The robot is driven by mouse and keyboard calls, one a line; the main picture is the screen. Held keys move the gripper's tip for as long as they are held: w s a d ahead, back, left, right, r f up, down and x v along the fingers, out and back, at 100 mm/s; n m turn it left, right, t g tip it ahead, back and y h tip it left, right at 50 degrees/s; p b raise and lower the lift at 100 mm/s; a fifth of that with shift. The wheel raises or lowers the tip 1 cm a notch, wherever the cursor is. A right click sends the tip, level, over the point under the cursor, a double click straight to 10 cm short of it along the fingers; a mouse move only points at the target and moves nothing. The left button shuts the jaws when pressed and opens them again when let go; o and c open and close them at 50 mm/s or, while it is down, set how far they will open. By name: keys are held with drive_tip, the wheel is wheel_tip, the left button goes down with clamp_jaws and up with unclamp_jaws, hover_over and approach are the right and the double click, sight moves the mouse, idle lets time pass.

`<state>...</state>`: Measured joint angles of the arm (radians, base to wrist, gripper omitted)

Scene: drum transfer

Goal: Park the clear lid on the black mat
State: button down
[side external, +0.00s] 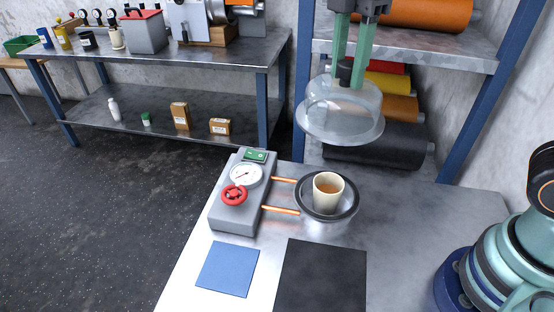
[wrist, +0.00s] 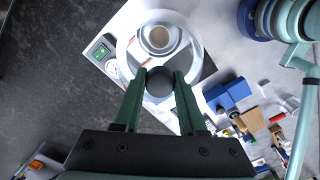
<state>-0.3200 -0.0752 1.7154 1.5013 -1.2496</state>
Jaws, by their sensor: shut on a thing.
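The clear lid (side external: 343,108) is a glassy dome with a wide flat rim and a black knob (side external: 345,72) on top. My gripper (side external: 346,62) is shut on this knob and holds the lid level in the air, above and apart from the round dark-rimmed vessel (side external: 328,213). In the wrist view my gripper (wrist: 160,84) has its green fingers on both sides of the knob (wrist: 159,83), with the lid spread out behind it. The black mat (side external: 320,278) lies flat and bare at the table's front, cut off by the picture's lower edge.
A cream cup (side external: 327,190) of brown liquid stands in the vessel. Copper pipes (side external: 281,210) join the vessel to a grey box (side external: 236,198) with gauge and red handwheel. A blue mat (side external: 227,269) lies left of the black one. A shelf with coloured rolls (side external: 388,107) stands behind.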

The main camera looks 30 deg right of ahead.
drive_tip(key=s+a+f, duration=0.4)
drive_tip(key=s+a, duration=0.7)
drive_tip(key=s, duration=0.2)
wheel_tip(320, 180, down, 20)
drive_tip(key=shift+s, duration=0.1)
drive_tip(key=shift+c, duration=2.4)
unclamp_jaws()
drive_tip(key=shift+f, duration=0.15)
